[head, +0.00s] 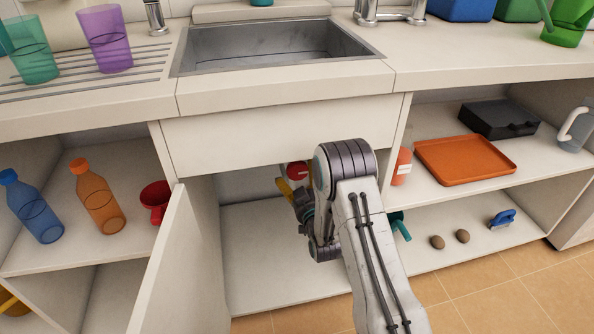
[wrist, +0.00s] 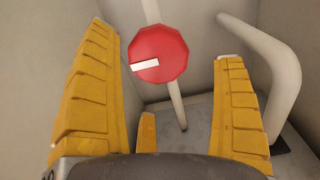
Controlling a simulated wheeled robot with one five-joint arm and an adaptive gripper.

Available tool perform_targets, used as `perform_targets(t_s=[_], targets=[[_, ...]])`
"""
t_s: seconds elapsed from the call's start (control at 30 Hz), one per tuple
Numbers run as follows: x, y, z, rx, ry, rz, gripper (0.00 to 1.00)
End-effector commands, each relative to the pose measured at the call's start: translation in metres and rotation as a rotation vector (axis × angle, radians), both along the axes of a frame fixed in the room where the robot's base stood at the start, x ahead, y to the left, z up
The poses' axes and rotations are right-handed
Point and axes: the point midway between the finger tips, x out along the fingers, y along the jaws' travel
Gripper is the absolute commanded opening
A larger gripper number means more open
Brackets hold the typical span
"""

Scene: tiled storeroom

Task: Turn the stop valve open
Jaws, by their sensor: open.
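The stop valve (wrist: 165,50) is a red many-sided knob on a thin white pipe. A white bar on it runs from near its middle to its left edge, almost level. It also shows, partly hidden by my arm, in the under-sink cupboard in the head view (head: 297,170). My gripper (wrist: 166,44) has yellow fingers, spread wide to the left and right of the knob in the wrist view. I see no finger touching the knob. The gripper (head: 287,190) is inside the cupboard in the head view, mostly hidden by my arm.
The cupboard door (head: 185,265) stands open on the left. A thick white bent pipe (wrist: 278,65) is close to the right finger. The sink (head: 270,45) is above. Shelves on both sides hold bottles (head: 98,200), an orange tray (head: 465,160) and a black case (head: 498,120).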

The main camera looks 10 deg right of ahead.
Motion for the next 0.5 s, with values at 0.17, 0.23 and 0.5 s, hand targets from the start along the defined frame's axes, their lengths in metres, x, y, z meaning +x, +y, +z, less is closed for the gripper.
perform_targets(t_s=[0.17, 0.23, 0.5], targets=[[0.021, 0.0, -0.001, 0.0, -0.002, 0.0, 0.89], [0.027, 0.0, -0.001, 0.0, -0.001, 0.0, 0.89], [0.04, 0.0, 0.0, 0.0, 0.001, 0.0, 0.89]])
